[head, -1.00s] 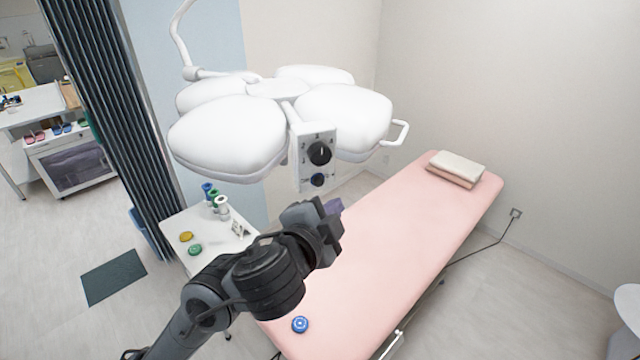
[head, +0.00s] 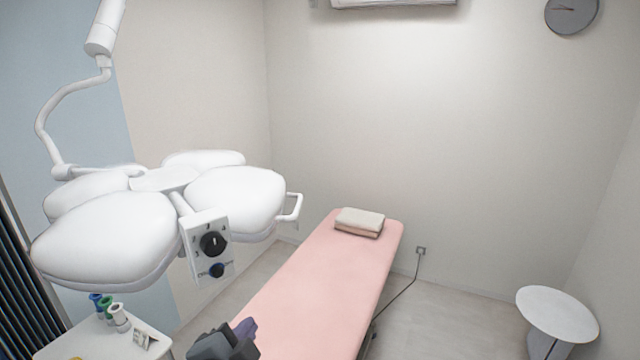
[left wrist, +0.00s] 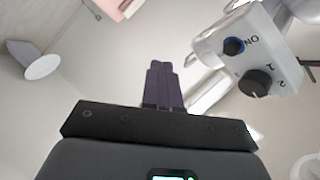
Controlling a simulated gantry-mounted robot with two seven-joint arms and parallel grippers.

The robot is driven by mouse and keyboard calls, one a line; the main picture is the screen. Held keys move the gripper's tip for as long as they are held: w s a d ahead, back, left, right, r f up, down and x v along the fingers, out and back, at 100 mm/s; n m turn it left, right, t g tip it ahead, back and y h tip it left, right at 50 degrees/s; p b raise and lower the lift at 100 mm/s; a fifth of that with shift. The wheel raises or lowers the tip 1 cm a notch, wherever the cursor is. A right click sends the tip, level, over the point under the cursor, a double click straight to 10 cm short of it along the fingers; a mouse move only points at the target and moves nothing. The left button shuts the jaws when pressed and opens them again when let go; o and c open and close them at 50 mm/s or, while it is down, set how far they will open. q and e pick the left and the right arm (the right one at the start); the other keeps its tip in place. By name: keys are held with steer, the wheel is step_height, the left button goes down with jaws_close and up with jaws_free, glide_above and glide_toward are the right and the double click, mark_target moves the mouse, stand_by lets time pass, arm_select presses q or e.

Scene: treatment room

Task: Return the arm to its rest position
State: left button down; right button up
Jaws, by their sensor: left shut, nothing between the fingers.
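My left gripper (head: 245,328) shows at the bottom of the head view, in front of the near part of the pink treatment bed (head: 317,285). In the left wrist view its two dark purple fingers (left wrist: 163,82) lie together, shut with nothing between them. Most of the left arm is below the head picture's edge. My right gripper is not in view.
A white surgical lamp (head: 165,220) with a control box (head: 208,247) hangs at the left, near the gripper. A small white cart (head: 100,340) with bottles stands at lower left. A round white table (head: 557,312) stands at right. Folded towels (head: 360,222) lie on the bed.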

arm_select(q)
steer(key=s+f+n+g+p, duration=0.1)
steer(key=s+f+g+p, duration=0.15)
steer(key=s+f, duration=0.55)
steer(key=s+f+n+g+p, duration=0.1)
steer(key=s+f+n+g, duration=0.2)
steer(key=f, duration=0.9)
steer(key=s+a+f+n+g, duration=0.2)
steer(key=s+a+f, duration=0.1)
steer(key=s, duration=0.5)
steer(key=s+a+f+n+g+p, duration=0.1)
steer(key=s+a+f+n+g, duration=0.2)
steer(key=s, duration=0.4)
steer(key=shift+s+a+f+n, duration=0.3)
steer(key=shift+s+a+f, duration=0.1)
steer(key=shift+f, duration=0.25)
